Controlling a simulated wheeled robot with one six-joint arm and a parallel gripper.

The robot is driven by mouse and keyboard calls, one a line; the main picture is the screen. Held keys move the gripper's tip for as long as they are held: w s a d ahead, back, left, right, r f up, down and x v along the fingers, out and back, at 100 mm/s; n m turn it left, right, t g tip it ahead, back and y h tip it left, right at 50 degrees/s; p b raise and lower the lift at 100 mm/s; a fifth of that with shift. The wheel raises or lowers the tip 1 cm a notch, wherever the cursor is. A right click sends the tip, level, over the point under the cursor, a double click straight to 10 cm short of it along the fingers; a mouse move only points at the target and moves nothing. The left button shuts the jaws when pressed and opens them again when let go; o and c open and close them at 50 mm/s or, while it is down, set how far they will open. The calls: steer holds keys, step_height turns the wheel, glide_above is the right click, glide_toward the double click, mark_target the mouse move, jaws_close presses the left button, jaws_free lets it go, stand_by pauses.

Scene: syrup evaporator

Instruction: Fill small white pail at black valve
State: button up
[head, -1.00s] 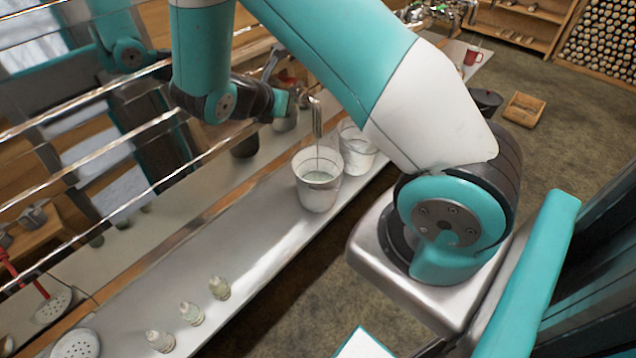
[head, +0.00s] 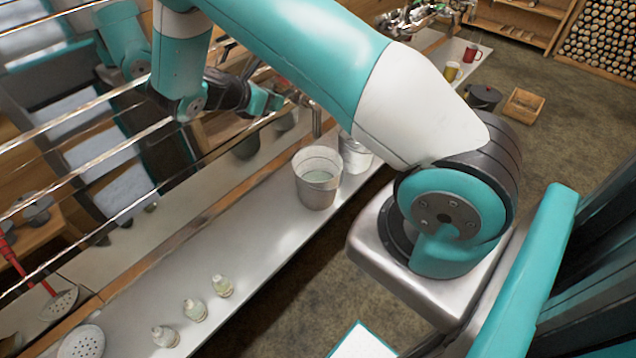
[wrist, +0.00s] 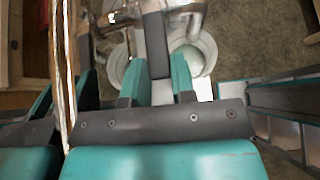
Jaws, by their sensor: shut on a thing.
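A small whitish pail (head: 318,190) stands upright on the pale ledge below the steel spout (head: 316,122). Pale greenish liquid shows inside it, below the rim, and no stream shows between spout and pail. My gripper (head: 278,102) is left of the spout, beside the evaporator wall. In the wrist view my gripper (wrist: 157,85) is shut on the black valve handle (wrist: 155,45), a dark bar between the teal fingers. The valve body is mostly hidden in the head view. Pail rims show beyond the fingers in the wrist view.
A second similar pail (head: 354,154) stands right behind the first, partly hidden by my arm. Several small bottles (head: 194,309) and a perforated skimmer (head: 82,342) are on the near ledge. Red (head: 472,55) and yellow (head: 452,71) mugs are at the far end.

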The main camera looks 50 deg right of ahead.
steer(key=o, duration=1)
steer(key=shift+w, duration=0.15)
steer(key=shift+o, duration=0.2)
steer(key=v, duration=0.9)
